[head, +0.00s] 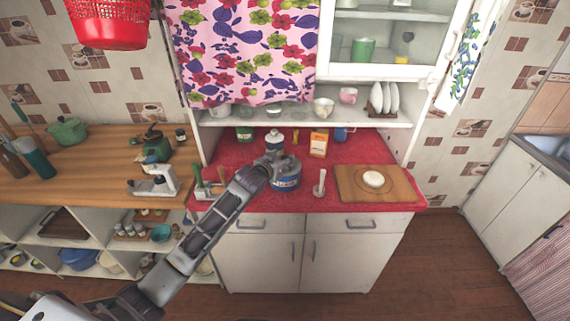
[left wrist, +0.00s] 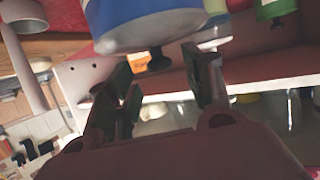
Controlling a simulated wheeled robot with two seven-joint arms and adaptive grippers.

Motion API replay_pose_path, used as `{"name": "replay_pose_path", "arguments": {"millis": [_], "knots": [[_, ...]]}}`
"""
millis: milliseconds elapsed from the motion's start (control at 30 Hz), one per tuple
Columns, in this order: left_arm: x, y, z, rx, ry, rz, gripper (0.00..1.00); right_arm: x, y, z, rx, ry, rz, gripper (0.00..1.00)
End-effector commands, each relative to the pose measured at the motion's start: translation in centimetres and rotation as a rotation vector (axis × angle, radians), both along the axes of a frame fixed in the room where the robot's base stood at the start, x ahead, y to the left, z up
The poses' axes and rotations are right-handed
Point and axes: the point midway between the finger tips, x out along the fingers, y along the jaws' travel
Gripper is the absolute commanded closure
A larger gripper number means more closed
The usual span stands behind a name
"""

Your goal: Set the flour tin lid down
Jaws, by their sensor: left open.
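The flour tin appears to be the blue and white tin (head: 286,184) near the middle of the red counter. It fills the top of the left wrist view (left wrist: 150,12), where the picture is upside down. A pale grey lid (left wrist: 150,36) with a black knob (left wrist: 159,61) sits on the tin. My left gripper (head: 274,162) is at the tin's top in the head view and hides part of it. In the left wrist view its two fingers (left wrist: 165,78) are open, near the knob and apart from each other. My right gripper is out of view.
A wooden board (head: 350,190) with a white round thing (head: 374,179) lies at the right. A white upright item (head: 320,184) stands between tin and board. An orange box (head: 319,144) and a white-lidded canister (head: 275,141) stand behind. Red cloth is bare near the front edge.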

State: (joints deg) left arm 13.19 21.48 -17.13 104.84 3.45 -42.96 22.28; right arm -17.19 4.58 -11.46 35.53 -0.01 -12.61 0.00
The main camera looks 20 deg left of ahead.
Motion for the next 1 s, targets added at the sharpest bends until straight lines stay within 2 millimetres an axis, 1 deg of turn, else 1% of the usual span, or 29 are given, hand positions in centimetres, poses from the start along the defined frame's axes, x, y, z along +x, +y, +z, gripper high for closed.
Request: {"name": "replay_pose_path", "arguments": {"millis": [100,267,767,867,1000], "knots": [[0.8,-0.1,-0.3,-0.001,0.000,0.000,0.49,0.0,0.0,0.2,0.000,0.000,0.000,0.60],[1.5,-0.1,-0.5,-0.001,0.000,0.000,0.49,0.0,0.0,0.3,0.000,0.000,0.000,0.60],[1.6,-0.1,-0.6,0.000,0.000,0.000,0.49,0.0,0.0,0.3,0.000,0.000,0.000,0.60],[1.6,-0.1,-0.6,0.000,0.000,0.000,0.59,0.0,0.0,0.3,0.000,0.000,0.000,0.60],[1.6,-0.1,-0.7,0.000,0.000,0.000,0.77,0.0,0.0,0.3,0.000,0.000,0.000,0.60]]}}
